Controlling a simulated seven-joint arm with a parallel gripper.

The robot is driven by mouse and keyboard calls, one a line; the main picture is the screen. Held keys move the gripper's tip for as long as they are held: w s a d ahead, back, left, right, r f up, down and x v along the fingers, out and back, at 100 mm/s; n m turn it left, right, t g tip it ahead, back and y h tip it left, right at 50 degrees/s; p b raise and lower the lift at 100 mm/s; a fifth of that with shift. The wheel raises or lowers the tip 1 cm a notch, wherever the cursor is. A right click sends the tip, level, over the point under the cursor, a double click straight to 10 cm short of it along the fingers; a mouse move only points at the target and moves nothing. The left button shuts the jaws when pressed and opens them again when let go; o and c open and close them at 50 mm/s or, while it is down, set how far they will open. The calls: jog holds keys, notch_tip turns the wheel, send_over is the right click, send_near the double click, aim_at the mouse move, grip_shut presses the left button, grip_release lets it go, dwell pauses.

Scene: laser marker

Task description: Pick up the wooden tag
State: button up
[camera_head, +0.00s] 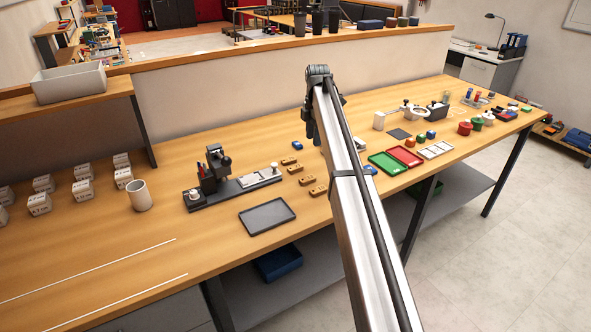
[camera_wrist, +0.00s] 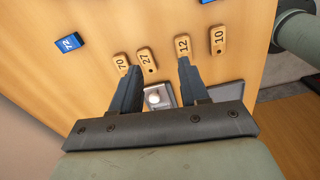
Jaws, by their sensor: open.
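Several wooden tags lie flat on the bench in a row. In the wrist view they are numbered 70 (camera_wrist: 121,63), 27 (camera_wrist: 147,59), 12 (camera_wrist: 183,46) and 10 (camera_wrist: 218,40). The head view shows the row between the marking machine and my arm, with one wooden tag (camera_head: 318,190) nearest the front. My gripper (camera_wrist: 158,68) is open and empty, its fingers pointing toward the row; tags 70, 27 and 12 appear around the fingertips. In the head view the arm's end is above the bench behind the row, and the fingers are mostly hidden.
A blue tag numbered 72 (camera_wrist: 69,43) lies apart from the row; it also shows in the head view (camera_head: 297,145). The marking machine (camera_head: 215,165) stands left of the row. A grey tray (camera_head: 267,215) lies in front. Green (camera_head: 388,163) and red (camera_head: 405,156) trays lie right of my arm.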

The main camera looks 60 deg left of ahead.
jog(key=r+n, duration=0.1)
jog(key=n, duration=0.1)
send_over(295, 167)
notch_tip(295, 167, down, 14)
jog(key=shift+r, duration=0.25)
jog(key=c, duration=0.8)
jog(key=shift+r, duration=0.1)
